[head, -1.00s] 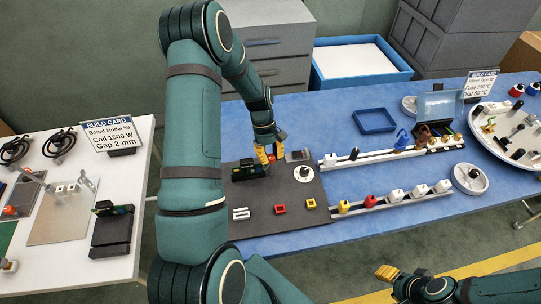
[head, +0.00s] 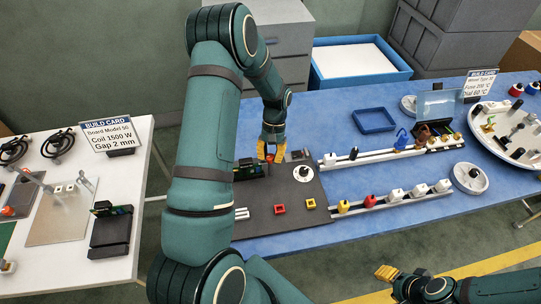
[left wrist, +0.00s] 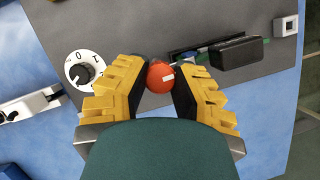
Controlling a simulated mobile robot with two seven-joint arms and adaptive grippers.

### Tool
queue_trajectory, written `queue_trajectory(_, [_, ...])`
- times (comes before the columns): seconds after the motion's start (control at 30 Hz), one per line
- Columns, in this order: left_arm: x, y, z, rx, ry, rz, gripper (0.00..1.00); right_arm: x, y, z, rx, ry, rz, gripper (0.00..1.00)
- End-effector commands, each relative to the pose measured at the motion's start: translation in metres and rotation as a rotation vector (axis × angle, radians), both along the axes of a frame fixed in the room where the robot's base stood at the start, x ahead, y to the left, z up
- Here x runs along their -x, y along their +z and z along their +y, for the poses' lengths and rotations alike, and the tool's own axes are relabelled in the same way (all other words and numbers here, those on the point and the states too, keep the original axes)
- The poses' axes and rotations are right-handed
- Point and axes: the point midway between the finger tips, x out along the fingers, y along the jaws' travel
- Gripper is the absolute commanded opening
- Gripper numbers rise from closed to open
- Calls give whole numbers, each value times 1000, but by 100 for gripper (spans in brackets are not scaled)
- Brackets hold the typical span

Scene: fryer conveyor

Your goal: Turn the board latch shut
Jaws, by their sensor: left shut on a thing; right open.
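My left gripper (head: 267,151) is over the grey plate (head: 283,225), shut on the orange-red latch knob (left wrist: 160,77). In the left wrist view the round knob, with a white mark, sits between the yellow fingers (left wrist: 159,88). The fingers partly hide the latch base. Beside the knob is a black holder (left wrist: 241,51) with a green board (left wrist: 192,57) at its end; the holder also shows in the head view (head: 248,171). How far the latch is turned I cannot tell. My right gripper (head: 386,273) is open and empty at the lower right, away from the table.
A white dial (left wrist: 83,69) with a black knob is close to the fingers. Red and yellow square parts (head: 279,209) lie on the plate. Rails with several small parts (head: 390,200) run to the right on the blue table. A white table (head: 60,225) stands left.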

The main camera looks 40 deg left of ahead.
Motion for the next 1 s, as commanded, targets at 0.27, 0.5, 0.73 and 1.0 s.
queue_trajectory(0.27, [4, -3, -3, 5, -30, 12, 0, 0, -1, 0, 0, 0, 0, 47])
queue_trajectory(0.5, [4, -3, -2, 6, -30, 13, 0, 0, -1, 0, 0, 0, 0, 47])
queue_trajectory(0.73, [3, -2, -2, 5, -29, 10, 59, 0, -1, 0, 0, 0, 0, 47])
queue_trajectory(1.0, [0, 1, 0, 2, -28, 4, 59, 0, 0, 0, 0, 0, 0, 47])
